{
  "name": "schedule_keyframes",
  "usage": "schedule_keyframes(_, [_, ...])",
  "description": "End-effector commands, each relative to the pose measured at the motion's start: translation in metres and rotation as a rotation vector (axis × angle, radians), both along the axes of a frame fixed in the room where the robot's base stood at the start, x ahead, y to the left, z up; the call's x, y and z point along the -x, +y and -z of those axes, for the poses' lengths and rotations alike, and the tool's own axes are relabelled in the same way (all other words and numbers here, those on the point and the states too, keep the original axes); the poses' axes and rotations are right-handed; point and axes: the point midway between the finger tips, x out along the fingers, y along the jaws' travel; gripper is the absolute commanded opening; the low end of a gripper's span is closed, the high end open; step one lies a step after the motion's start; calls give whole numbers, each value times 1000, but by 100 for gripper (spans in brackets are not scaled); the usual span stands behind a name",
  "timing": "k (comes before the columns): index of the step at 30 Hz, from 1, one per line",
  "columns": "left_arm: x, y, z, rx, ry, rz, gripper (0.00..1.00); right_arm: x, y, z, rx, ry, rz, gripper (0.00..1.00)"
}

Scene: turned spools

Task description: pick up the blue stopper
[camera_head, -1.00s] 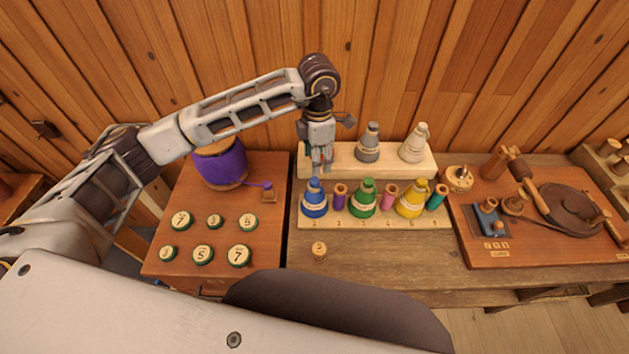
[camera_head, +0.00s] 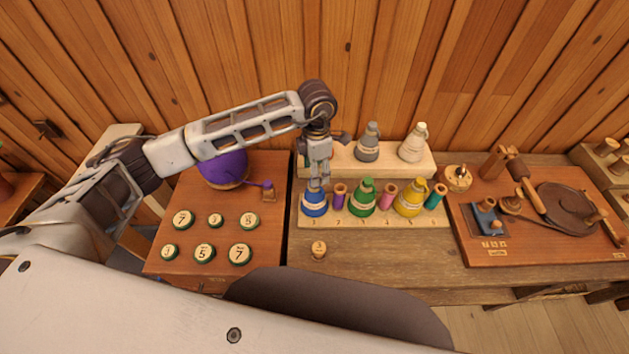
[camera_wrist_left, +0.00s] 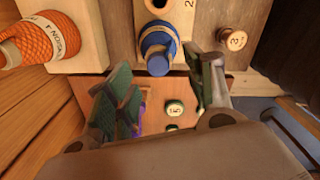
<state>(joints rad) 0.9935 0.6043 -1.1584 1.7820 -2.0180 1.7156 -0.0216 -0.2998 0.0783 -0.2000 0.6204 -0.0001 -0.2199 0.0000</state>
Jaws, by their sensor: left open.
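The blue stopper (camera_head: 314,204), bottle-shaped with a pale band, stands upright at the left end of the front rack, by the number 1. It also shows in the left wrist view (camera_wrist_left: 157,46), top centre, beyond the fingertips. My left gripper (camera_head: 318,183) points down right at its top; in the left wrist view the two fingers (camera_wrist_left: 165,80) are apart, one to each side of it, with nothing held. The head view does not show clearly whether the fingers touch it. My right gripper is not in view.
A purple spool (camera_head: 338,198) stands close right of the blue stopper, then a green bottle (camera_head: 363,200) and a yellow one (camera_head: 408,202). Grey (camera_head: 367,145) and white (camera_head: 413,146) bottles stand behind; an orange one (camera_wrist_left: 48,40) shows in the wrist view. A small peg (camera_head: 319,250) stands in front.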

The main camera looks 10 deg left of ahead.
Motion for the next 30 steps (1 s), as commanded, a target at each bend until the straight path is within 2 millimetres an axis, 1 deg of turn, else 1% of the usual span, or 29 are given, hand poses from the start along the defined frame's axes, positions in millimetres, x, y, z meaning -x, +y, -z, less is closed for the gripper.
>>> schedule_keyframes(1, [0, 2, 3, -2, 3, -1, 53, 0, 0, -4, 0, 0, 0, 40])
schedule_keyframes(6, [0, 6, 19, -1, 3, -1, 53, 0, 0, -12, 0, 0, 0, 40])
schedule_keyframes(9, [0, 6, 31, -1, 2, -1, 53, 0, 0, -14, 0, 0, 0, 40])
schedule_keyframes(12, [-1, 6, 37, 0, 1, 0, 53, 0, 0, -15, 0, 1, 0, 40])
schedule_keyframes(16, [-1, 6, 40, 0, -1, 1, 53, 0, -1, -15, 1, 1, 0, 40])
schedule_keyframes(28, [-1, 6, 40, 0, -1, 1, 53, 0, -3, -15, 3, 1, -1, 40])
schedule_keyframes(30, [-1, 6, 40, 0, -1, 0, 44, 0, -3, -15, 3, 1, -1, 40])
